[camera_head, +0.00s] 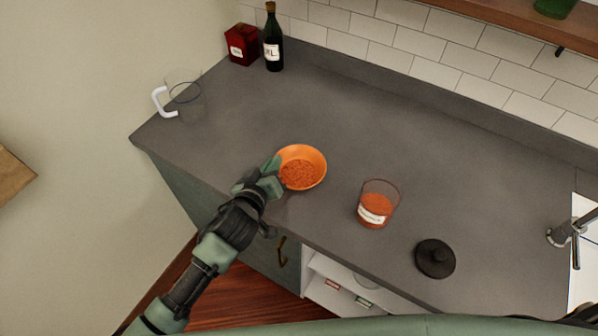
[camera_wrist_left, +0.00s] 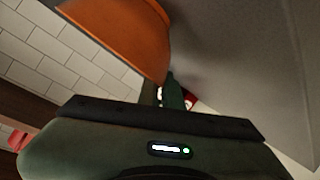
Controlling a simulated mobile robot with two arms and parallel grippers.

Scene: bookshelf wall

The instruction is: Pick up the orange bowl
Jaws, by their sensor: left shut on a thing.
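The orange bowl (camera_head: 316,157) is at the middle of the grey counter, near its front edge, with orange-red grains (camera_head: 299,174) inside. My left gripper (camera_head: 274,172) reaches it from the left and is shut on its left rim. The bowl looks roughly level; I cannot tell whether it touches the counter. In the left wrist view the bowl (camera_wrist_left: 125,32) fills the upper left, close to my gripper, and the fingertips are hard to make out. My right gripper is not in view.
A labelled glass jar of orange contents (camera_head: 376,207) stands right of the bowl, with a black lid (camera_head: 435,258) beyond it. A glass pitcher (camera_head: 186,98), red box (camera_head: 241,45) and dark bottle (camera_head: 272,40) stand at the back left. A faucet (camera_head: 570,232) is at the right. The counter's middle is clear.

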